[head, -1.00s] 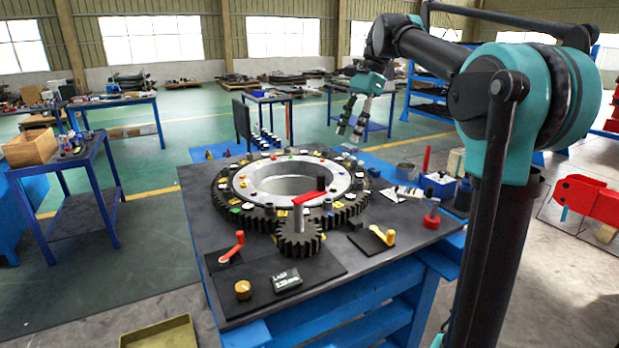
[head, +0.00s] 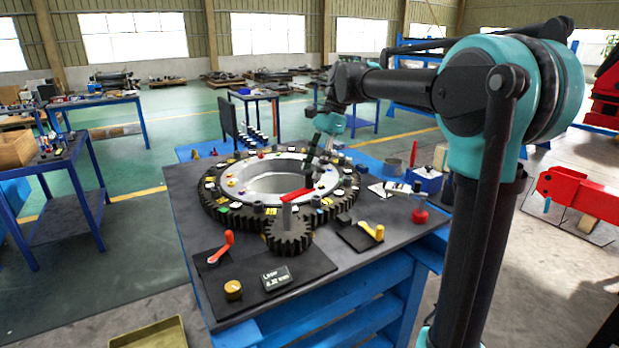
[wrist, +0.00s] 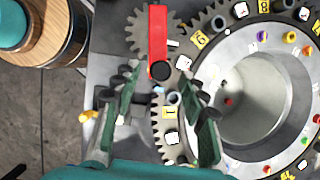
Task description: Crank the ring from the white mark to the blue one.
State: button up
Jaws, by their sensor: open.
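The large dark toothed ring (head: 226,211) lies flat on the bench around a pale metal hub (head: 238,192), with white, yellow and coloured tags on it. It also fills the right of the wrist view (wrist: 163,148). A small pinion (head: 288,240) meshes at its front, with a red crank arm (head: 297,195) on top. In the wrist view the red crank arm (wrist: 157,35) ends in a dark knob (wrist: 160,70). I cannot tell which tags are the marks.
An orange lever (head: 224,246), a brass knob (head: 233,290) and a small display (head: 276,278) sit front left. A yellow lever (head: 372,231) is right of the pinion. A red-based post (head: 420,208) and a blue box (head: 425,181) stand farther right.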

aim_at(310, 188)
jog(key=shift+x, duration=1.75)
jog(key=shift+c, duration=0.6)
grip_shut()
